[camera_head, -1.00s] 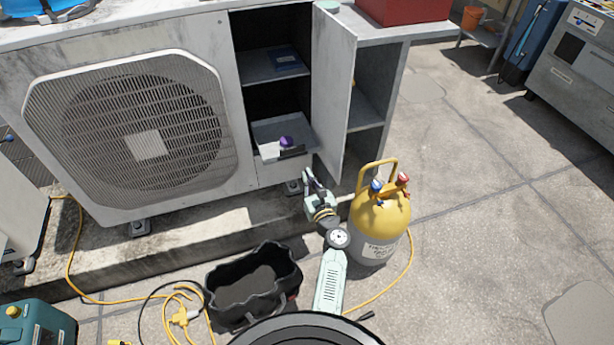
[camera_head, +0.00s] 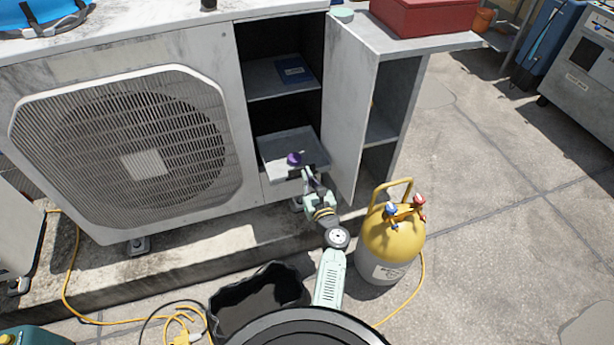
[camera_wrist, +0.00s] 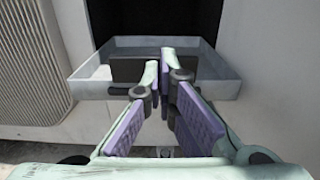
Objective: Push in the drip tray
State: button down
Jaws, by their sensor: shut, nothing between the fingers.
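The drip tray (camera_head: 281,175) is a shallow grey tray in the lower compartment of the open condenser cabinet. It sticks out of the opening. In the wrist view the tray (camera_wrist: 84,90) lies straight ahead, with a dark plate (camera_wrist: 126,70) near its front. A small purple item (camera_head: 294,159) shows at the tray in the head view; I cannot make it out in the wrist view. My gripper (camera_head: 307,173) is shut and empty at the tray's front, right of its middle. In the wrist view its fingertips (camera_wrist: 166,62) overlap the dark plate; contact is unclear.
The cabinet door (camera_head: 350,110) stands open just right of the tray. A yellow-topped gas cylinder (camera_head: 390,243) stands right of my arm. A black bin (camera_head: 232,309) lies in front, left of my arm. A yellow hose (camera_head: 66,285) runs along the ground.

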jog(key=shift+w, duration=0.1)
jog(key=b, duration=0.5)
send_near(292, 144)
jog(key=w+r, duration=0.1)
jog(key=w+a+r, duration=0.1)
jog(key=r, duration=0.1)
jog(key=w+a+r, duration=0.1)
jog(key=w, duration=0.1)
jog(key=shift+a+r, duration=0.15)
jog(key=shift+r, duration=0.05)
jog(key=shift+w+a, duration=0.2)
jog(key=shift+w, duration=0.3)
jog(key=shift+w+r, duration=0.15)
jog(key=shift+r, duration=0.15)
jog(key=shift+r, duration=0.1)
